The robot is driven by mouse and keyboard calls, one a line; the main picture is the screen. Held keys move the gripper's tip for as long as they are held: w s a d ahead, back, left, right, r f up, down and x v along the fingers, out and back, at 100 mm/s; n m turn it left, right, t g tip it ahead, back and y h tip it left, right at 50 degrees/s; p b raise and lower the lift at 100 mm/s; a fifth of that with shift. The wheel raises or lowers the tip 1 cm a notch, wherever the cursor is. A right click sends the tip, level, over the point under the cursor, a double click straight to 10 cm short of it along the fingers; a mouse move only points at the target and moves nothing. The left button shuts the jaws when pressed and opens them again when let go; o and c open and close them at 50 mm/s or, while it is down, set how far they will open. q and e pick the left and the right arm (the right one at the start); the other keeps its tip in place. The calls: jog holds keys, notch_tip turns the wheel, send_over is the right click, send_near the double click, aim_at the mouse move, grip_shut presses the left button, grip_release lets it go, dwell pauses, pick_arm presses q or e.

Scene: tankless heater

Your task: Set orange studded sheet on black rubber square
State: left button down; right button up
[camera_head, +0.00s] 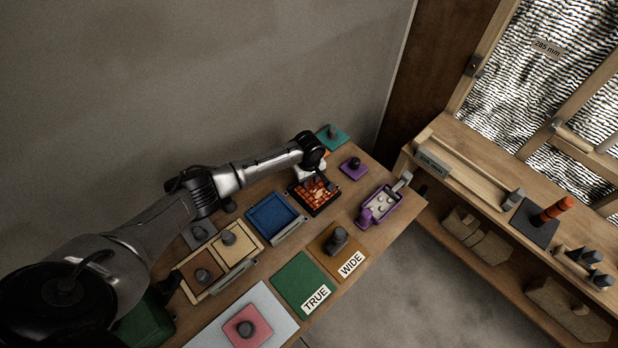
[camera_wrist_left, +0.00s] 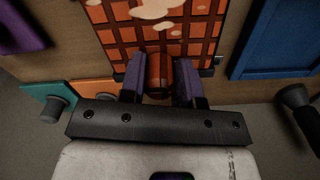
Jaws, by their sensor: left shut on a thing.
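The orange studded sheet (camera_head: 311,192), a grid of orange blocks with dark lines, is at the far part of the left table. It also shows in the left wrist view (camera_wrist_left: 190,28), with pale patches on it. My left gripper (camera_head: 318,177) is above it. In the left wrist view the gripper (camera_wrist_left: 159,78) is shut on the sheet's orange-brown round knob. A black square edge (camera_head: 320,210) shows around and below the sheet; I cannot tell whether the two touch. My right gripper is not in view.
A blue tray (camera_head: 272,216) lies nearer, a purple plate (camera_head: 355,171) and a purple tray (camera_head: 393,205) lie to the right. A teal plate (camera_head: 339,141) is behind. Green TRUE (camera_head: 298,280) and brown WIDE (camera_head: 326,246) plates are in front. A bench stands at right.

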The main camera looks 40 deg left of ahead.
pick_arm(q)
jog(key=shift+f, duration=0.4)
jog(key=c, duration=0.8)
grip_release()
jog(key=shift+o, duration=0.2)
jog(key=shift+r, duration=0.25)
notch_tip(320, 180, up, 13)
jog(key=p, duration=0.2)
jog(key=shift+r, duration=0.15)
